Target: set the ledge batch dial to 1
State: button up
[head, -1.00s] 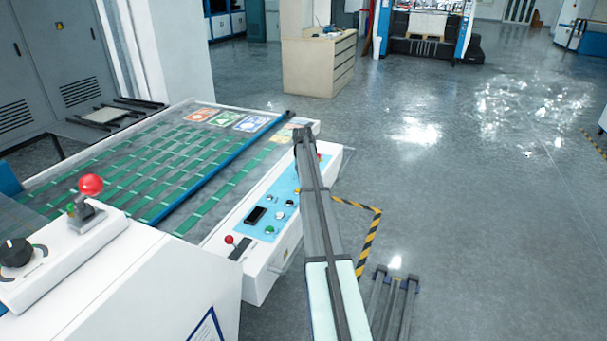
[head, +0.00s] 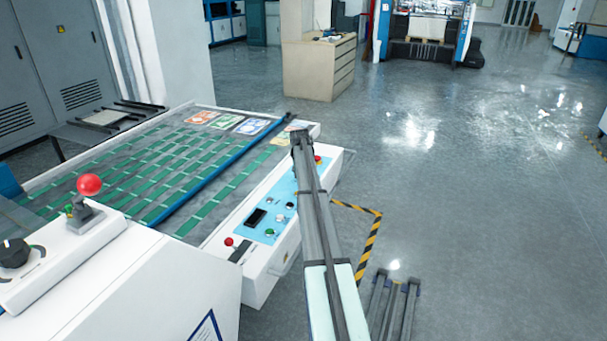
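A black round dial (head: 14,254) with a curved scale beside it sits on the white ledge (head: 75,245) at the left edge of the head view. A light mark shows on its far side, but the numbers are too small to read. My gripper (head: 300,138) is at the far end of my arm, above the far part of the blue control panel (head: 268,208) and well away from the black dial. Its fingers are too small and dark to tell open from shut, and nothing can be seen held in it.
A slatted green conveyor bed (head: 150,175) lies behind. Open floor (head: 480,230) is at the right.

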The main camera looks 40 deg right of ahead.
jog(key=v, duration=1.2)
dwell(0.3)
